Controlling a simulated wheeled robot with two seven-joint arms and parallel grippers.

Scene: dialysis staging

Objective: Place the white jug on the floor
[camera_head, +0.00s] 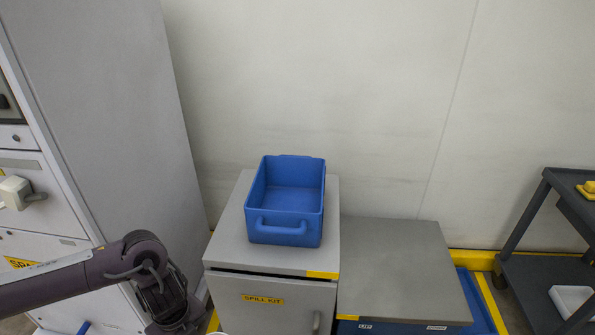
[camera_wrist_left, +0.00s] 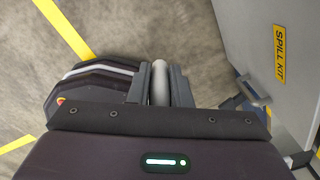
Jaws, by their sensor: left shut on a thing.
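My left gripper (camera_wrist_left: 160,92) is shut on a narrow, pale rounded piece of the white jug (camera_wrist_left: 160,78), seen between the two grey fingers in the left wrist view. The rest of the jug is hidden below the gripper there. In the head view my left arm reaches in from the left, and the gripper points down at the bottom edge, left of the spill kit cabinet. The jug cannot be made out clearly there. The concrete floor (camera_wrist_left: 208,50) shows beneath the gripper. My right gripper is in neither view.
The grey spill kit cabinet (camera_head: 262,289) carries a blue bin (camera_head: 284,229); its side is right of the gripper in the wrist view. A grey-lidded blue box (camera_head: 400,275) adjoins it. A tall grey cabinet (camera_head: 115,110) stands left, a dark cart (camera_head: 535,275) right. Yellow lines (camera_wrist_left: 67,28) mark the floor.

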